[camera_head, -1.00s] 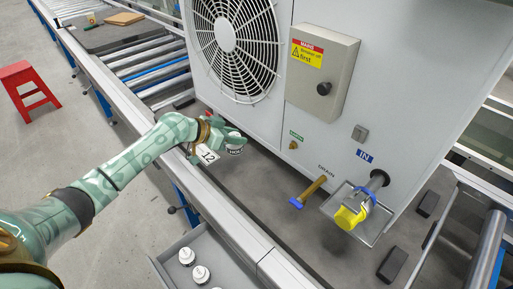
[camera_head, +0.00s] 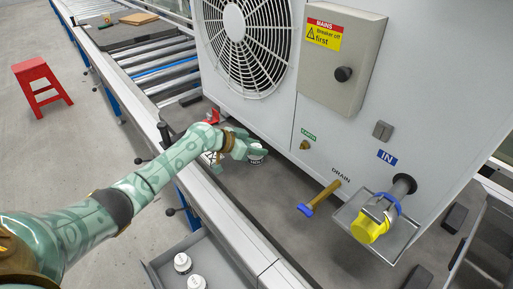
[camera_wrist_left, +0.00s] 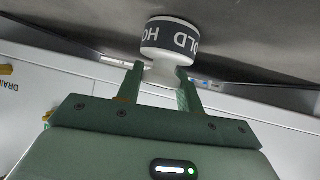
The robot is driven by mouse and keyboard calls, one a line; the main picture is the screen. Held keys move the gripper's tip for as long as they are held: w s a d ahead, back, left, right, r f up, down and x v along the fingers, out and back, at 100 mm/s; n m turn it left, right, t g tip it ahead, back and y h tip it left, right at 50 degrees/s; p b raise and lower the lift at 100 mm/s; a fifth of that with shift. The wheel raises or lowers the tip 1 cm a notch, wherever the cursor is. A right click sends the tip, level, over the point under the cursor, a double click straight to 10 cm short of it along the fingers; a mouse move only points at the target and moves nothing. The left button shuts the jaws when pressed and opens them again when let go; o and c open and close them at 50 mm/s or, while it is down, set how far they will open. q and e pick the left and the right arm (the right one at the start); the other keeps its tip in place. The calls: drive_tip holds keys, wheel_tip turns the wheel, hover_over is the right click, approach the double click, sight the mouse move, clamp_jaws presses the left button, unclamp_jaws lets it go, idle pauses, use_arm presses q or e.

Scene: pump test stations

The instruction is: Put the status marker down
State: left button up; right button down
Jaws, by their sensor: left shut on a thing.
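The status marker (camera_head: 257,155) is a small white cylinder with a dark band reading HOLD. It shows large in the left wrist view (camera_wrist_left: 170,40). My left gripper (camera_head: 248,150) is shut on its narrower white stem; the two green fingers (camera_wrist_left: 160,76) stand on either side of it. In the head view the gripper is over the grey deck beside the base of the white pump unit, left of the EARTH and DRAIN fittings. Whether the marker touches the deck is hard to tell. My right gripper is not in view.
The white pump unit (camera_head: 270,115) with its fan stands on the bench. A brass drain tap (camera_head: 322,196) with a blue handle and a yellow-capped inlet (camera_head: 371,226) stick out. More white markers (camera_head: 182,263) sit in a grey tray below. Bare deck (camera_head: 285,195) lies before the unit.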

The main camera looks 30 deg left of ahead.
use_arm(q)
drive_tip(key=shift+f, duration=0.2)
drive_tip(key=o, duration=1)
drive_tip(key=shift+r, duration=0.1)
drive_tip(key=shift+r, duration=0.25)
drive_tip(key=p+v, duration=0.4)
drive_tip(key=v, duration=0.8)
drive_tip(key=shift+f+p, duration=0.15)
drive_tip(key=shift+p, duration=0.25)
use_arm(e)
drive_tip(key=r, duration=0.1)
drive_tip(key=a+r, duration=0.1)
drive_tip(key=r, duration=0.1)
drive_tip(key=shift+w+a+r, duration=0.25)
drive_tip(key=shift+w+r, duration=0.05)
